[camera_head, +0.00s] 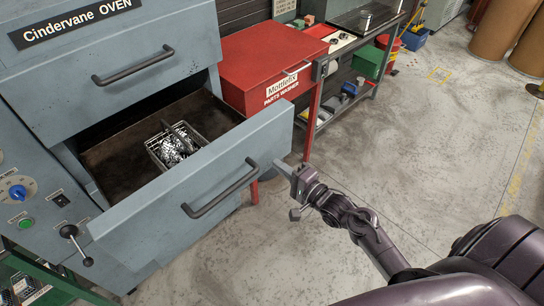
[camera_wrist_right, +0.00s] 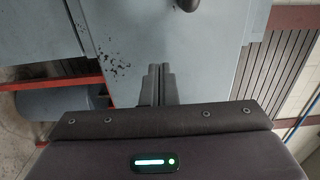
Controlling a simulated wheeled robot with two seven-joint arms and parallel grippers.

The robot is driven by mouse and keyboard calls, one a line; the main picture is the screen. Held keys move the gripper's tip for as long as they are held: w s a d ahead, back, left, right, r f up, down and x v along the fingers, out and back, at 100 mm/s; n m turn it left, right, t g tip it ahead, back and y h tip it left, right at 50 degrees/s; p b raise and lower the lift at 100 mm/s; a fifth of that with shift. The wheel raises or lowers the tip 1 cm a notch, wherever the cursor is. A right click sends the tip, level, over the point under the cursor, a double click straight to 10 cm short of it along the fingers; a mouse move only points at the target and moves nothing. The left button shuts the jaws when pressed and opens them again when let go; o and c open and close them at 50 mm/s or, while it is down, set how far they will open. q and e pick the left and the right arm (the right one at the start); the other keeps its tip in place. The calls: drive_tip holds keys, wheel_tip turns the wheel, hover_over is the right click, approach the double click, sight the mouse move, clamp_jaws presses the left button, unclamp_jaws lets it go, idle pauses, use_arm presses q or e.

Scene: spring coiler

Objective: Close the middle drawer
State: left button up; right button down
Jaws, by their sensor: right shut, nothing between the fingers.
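The middle drawer (camera_head: 150,222) of the grey-blue oven is pulled open in the head view, with a dark bar handle (camera_head: 222,190) on its front. A wire basket (camera_head: 162,148) of small metal parts sits inside it. My right gripper (camera_head: 281,167) is shut and empty, just off the right end of the drawer front; I cannot tell whether it touches. In the right wrist view the shut fingers (camera_wrist_right: 158,85) point at a grey-blue panel (camera_wrist_right: 165,35), with a dark rounded piece at the top edge. My left gripper is not in view.
The upper drawer (camera_head: 110,60) above shows a bar handle. A red parts washer (camera_head: 258,65) stands right of the oven, with a workbench (camera_head: 345,60) beyond. A control knob (camera_head: 17,191) and a lever are at left. The floor (camera_head: 430,130) at right is clear.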

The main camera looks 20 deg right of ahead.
sight(264, 154)
drive_tip(key=shift+p+x, duration=0.3)
drive_tip(key=shift+x, duration=0.95)
drive_tip(key=shift+w+a, duration=0.2)
drive_tip(key=shift+w, duration=0.3)
drive_tip(key=shift+w, duration=0.15)
